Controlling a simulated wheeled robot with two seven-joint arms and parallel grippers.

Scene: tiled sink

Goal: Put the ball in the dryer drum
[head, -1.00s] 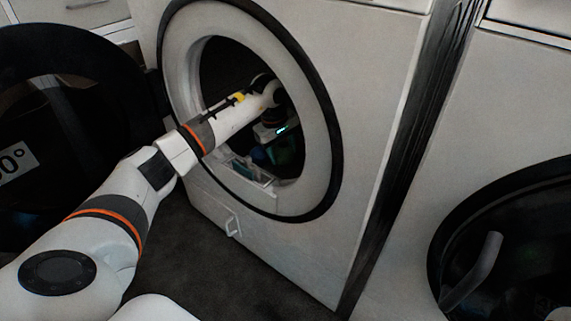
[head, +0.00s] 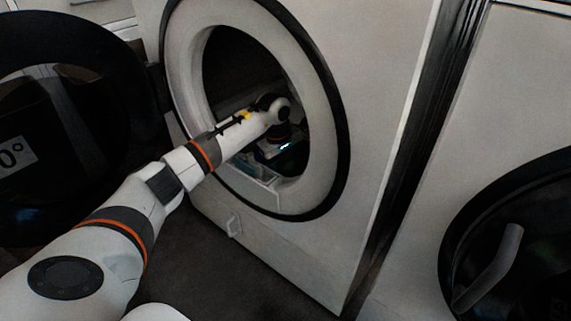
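The dryer (head: 395,90) is a white machine with a round front opening, and its dark drum (head: 235,65) shows inside the ring. My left arm reaches from the lower left through the opening. My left gripper (head: 284,160) is inside the drum near its lower right, dark and partly cut off by the ring's edge. Its fingers are too dark and hidden to tell if they are open or shut. I cannot make out the ball. My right gripper is not in view.
The open round black door (head: 60,75) stands at the left. A second white machine with a dark round door (head: 510,250) is at the right. Dark floor (head: 225,280) lies in front.

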